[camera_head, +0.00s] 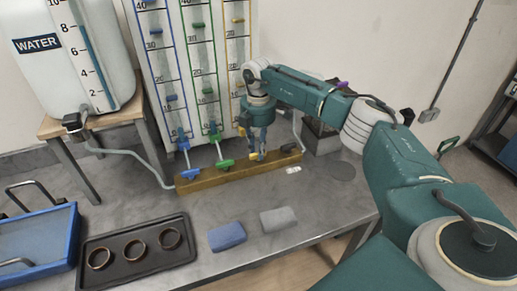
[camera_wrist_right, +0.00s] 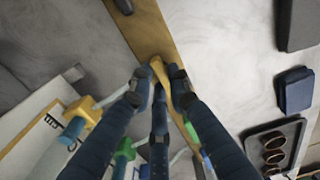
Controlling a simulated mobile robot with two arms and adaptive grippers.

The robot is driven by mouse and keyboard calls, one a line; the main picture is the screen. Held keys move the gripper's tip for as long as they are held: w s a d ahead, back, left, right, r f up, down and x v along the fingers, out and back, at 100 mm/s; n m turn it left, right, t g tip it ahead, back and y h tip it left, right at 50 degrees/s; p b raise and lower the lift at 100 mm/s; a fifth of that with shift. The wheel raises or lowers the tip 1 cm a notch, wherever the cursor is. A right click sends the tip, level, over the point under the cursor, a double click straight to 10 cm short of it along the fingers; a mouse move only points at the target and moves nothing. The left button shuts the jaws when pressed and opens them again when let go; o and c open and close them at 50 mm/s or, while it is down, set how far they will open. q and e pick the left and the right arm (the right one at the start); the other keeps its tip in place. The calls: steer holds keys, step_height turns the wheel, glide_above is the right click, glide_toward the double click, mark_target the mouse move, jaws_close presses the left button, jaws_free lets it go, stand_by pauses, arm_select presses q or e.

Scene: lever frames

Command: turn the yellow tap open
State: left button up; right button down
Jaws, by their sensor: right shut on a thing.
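The yellow tap (camera_head: 254,156) sits on the wooden bar (camera_head: 214,178) at the foot of the yellow-marked gauge, right of the green and blue taps. My right gripper (camera_head: 259,148) comes down from above onto this tap. In the wrist view its fingers (camera_wrist_right: 160,80) are shut on the yellow lever, above the wooden bar. The fingers hide part of the lever. My left gripper is not in view.
The green tap (camera_head: 221,163) and blue tap (camera_head: 189,173) stand close by on the left. The gauge board (camera_head: 196,60) rises behind. A water tank (camera_head: 80,50) stands at left. Blue and grey sponges (camera_head: 227,235) and a dark tray (camera_head: 120,270) with rings lie in front.

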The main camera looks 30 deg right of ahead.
steer(key=n, duration=0.4)
steer(key=shift+w+a+n, duration=0.1)
steer(key=shift+w+n, duration=0.05)
steer(key=shift+n, duration=0.15)
steer(key=n+b, duration=0.1)
steer(key=n, duration=0.3)
steer(key=shift+a+r+n, duration=0.1)
steer(key=shift+n, duration=0.2)
steer(key=n, duration=0.4)
steer(key=shift+a+b, duration=0.15)
steer(key=shift+b, duration=0.15)
steer(key=shift+n, duration=2.1)
steer(key=c, duration=1.7)
jaws_free()
steer(key=shift+o, duration=0.3)
steer(key=shift+a, duration=0.1)
